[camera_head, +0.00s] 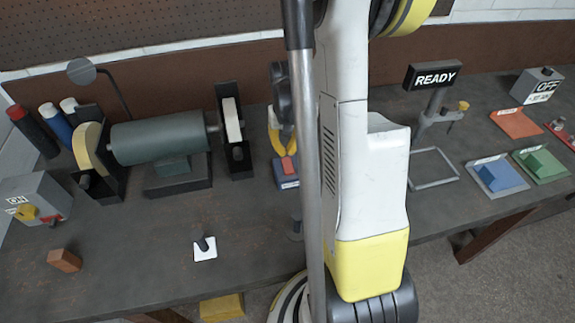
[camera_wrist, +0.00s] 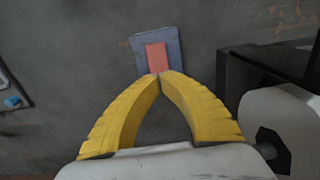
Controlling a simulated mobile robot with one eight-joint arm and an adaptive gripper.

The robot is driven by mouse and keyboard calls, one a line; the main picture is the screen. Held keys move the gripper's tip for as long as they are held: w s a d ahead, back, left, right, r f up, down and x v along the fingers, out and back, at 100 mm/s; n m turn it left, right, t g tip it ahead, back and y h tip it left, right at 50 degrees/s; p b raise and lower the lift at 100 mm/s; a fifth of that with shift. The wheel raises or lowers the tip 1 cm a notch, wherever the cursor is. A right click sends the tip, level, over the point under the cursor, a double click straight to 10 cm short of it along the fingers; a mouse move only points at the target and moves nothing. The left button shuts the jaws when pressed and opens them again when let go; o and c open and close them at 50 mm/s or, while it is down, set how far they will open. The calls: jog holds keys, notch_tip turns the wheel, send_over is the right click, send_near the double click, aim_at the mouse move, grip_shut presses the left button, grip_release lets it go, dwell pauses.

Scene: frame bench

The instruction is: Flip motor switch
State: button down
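A small blue-grey block with a red rocker (camera_head: 289,166) on top stands on the bench right of the grinder; it may be the motor switch. In the wrist view the red rocker (camera_wrist: 155,57) lies just beyond my fingertips. My gripper (camera_head: 286,154) points down at it with yellow fingers, partly hidden by my arm. In the wrist view the tips of my gripper (camera_wrist: 159,76) meet, with nothing seen between them. They are at the rocker's near edge; I cannot tell whether they touch it.
The grinder motor (camera_head: 160,137) with wheels in black guards stands close left. A grey box (camera_head: 38,195) marked ON, with a yellow knob, is far left. A READY sign (camera_head: 432,76), a box marked OFF (camera_head: 538,85) and coloured plates are right.

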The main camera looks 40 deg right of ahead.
aim_at(286, 160)
jog(key=shift+f+b, duration=1.75)
jog(key=shift+f, duration=0.15)
dwell(1.1)
jog(key=shift+r, duration=0.15)
jog(key=shift+r+p, duration=2.45)
jog(key=shift+r, duration=1)
